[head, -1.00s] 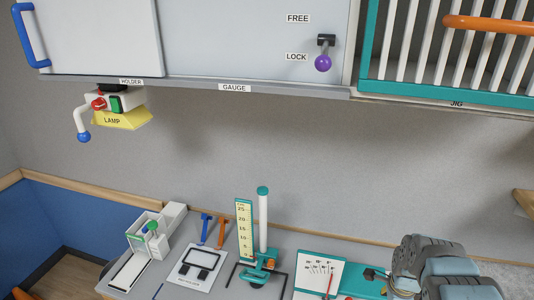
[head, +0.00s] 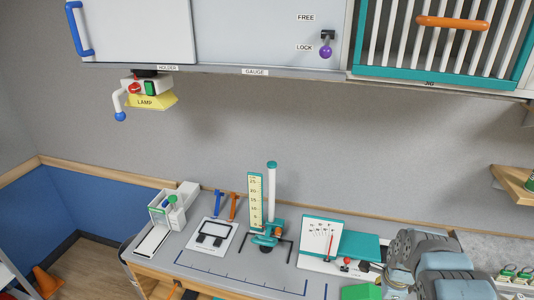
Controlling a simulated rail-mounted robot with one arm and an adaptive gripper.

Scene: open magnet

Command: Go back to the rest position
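Part of my arm, grey links with blue-grey caps (head: 440,268), shows at the lower right in the head view, in front of the bench's right end. My gripper is not in view, so whether it is open, shut or holding anything is hidden. A teal-based stand with a white post (head: 271,195) and a yellow scale (head: 255,205) stands upright mid-bench. To its right is a white panel with a dial and red pointer (head: 322,240).
The bench (head: 215,270) also bears a white fixture (head: 168,212), a framed plate (head: 212,237), and blue (head: 217,202) and orange (head: 234,205) tools. Overhead are a cabinet (head: 250,35), a barred jig rack (head: 350,72) and a yellow lamp (head: 150,102). An orange cone (head: 47,282) stands lower left.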

